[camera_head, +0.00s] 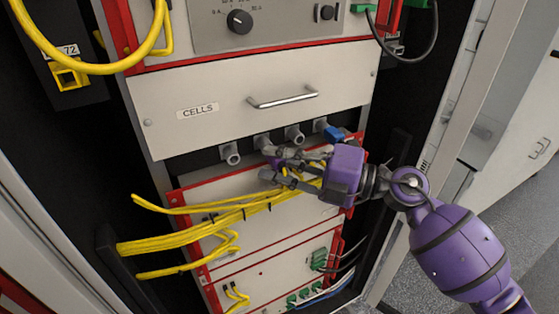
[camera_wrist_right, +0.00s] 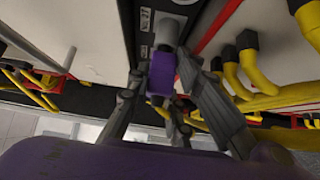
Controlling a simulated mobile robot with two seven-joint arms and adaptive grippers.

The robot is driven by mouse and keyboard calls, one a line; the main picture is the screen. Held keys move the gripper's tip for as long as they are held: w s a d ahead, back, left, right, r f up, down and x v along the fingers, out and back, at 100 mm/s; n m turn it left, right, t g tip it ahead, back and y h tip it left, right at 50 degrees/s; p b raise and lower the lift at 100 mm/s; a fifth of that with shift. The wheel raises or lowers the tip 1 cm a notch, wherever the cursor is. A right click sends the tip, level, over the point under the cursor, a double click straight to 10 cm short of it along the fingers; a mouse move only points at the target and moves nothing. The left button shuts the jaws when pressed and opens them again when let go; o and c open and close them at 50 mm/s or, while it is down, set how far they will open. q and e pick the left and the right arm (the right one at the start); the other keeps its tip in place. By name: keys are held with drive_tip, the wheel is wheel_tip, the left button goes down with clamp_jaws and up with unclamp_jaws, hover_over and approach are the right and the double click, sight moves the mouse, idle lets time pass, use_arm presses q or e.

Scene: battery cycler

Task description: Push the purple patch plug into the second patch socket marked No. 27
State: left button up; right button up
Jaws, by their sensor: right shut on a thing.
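The purple patch plug (camera_wrist_right: 161,76) is between the fingers of my right gripper (camera_wrist_right: 165,88) in the wrist view. In the head view my right gripper (camera_head: 279,163) is shut on it just below the row of grey sockets, and its fingers mostly hide the plug. The plug points at a grey round socket (camera_wrist_right: 168,31); I cannot tell whether its tip is touching or inside it. A small label (camera_wrist_right: 145,19) lies beside that socket, too small to read surely. In the head view the second socket from the left (camera_head: 262,142) is just above the fingers. My left gripper is not in view.
A blue plug (camera_head: 333,131) sits at the right end of the socket row. Yellow cables (camera_head: 190,232) run below and behind my gripper. The CELLS drawer (camera_head: 225,91) with its metal handle (camera_head: 283,98) is above. A cabinet post (camera_head: 425,150) stands right.

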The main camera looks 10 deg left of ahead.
drive_tip(key=shift+w+a, duration=0.25)
drive_tip(key=shift+w, duration=0.15)
drive_tip(key=o, duration=1)
drive_tip(key=shift+c, duration=0.2)
